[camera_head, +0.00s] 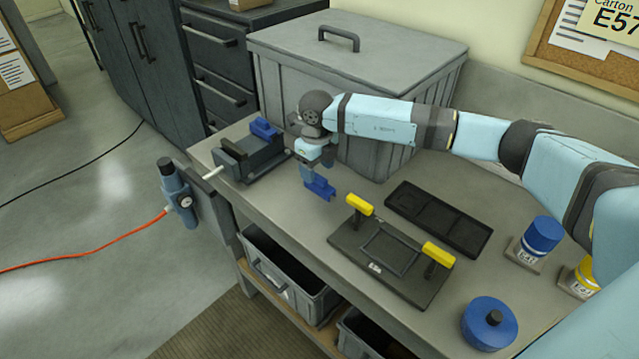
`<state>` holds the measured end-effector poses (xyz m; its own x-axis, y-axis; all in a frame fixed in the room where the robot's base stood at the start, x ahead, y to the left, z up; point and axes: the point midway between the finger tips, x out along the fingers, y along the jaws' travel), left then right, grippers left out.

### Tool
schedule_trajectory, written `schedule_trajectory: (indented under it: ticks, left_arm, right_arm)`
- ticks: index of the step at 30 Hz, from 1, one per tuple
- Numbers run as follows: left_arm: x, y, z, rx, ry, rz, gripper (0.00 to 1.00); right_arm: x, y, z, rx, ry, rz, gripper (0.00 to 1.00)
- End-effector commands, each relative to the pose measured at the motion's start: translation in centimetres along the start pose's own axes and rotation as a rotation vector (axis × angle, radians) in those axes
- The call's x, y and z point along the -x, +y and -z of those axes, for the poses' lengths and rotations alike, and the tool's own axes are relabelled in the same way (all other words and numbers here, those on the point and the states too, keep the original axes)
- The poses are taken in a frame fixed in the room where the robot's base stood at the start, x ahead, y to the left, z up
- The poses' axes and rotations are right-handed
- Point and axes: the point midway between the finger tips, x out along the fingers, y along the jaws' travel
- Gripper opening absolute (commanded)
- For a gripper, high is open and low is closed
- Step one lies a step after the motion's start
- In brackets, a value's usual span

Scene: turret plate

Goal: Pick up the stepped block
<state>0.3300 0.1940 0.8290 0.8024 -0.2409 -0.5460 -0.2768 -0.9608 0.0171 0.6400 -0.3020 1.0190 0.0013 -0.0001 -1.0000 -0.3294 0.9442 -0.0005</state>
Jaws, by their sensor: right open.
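A small dark-blue piece with a stepped outline, which looks like the stepped block (319,189), shows on the workbench just below my right gripper. My right gripper (317,168) points down over it from the end of the light-blue arm. Its jaws are open, with the fingers close above the block. I cannot tell whether they touch it, and part of its top is hidden behind them. My left gripper is not in view.
A dark vise-like fixture (236,162) with a blue top piece (264,128) stands left. A black plate with yellow handles (355,262), a dark tray (438,212), a blue jar (542,236) and a round blue container (489,323) stand right. A lidded grey bin (285,85) is behind.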

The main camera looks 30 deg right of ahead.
Motion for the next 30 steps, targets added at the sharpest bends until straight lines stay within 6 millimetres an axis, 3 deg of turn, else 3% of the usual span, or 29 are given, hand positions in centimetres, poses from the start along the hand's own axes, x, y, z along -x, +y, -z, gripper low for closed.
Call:
schedule_trajectory:
  ticks: [10,19,26,30]
  left_arm:
    - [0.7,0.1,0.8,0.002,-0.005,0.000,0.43]
    - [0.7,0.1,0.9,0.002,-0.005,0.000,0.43]
    - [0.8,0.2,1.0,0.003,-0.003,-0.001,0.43]
    - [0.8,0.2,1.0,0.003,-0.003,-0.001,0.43]
  right_arm:
    - [-4.5,-0.6,0.2,-0.001,0.003,0.000,0.63]
    - [-5.2,-0.6,0.2,0.000,0.001,0.000,0.63]
    - [-5.1,-0.6,0.2,0.000,0.001,0.000,0.12]
    - [-5.1,-0.6,0.2,0.000,0.001,0.000,0.09]
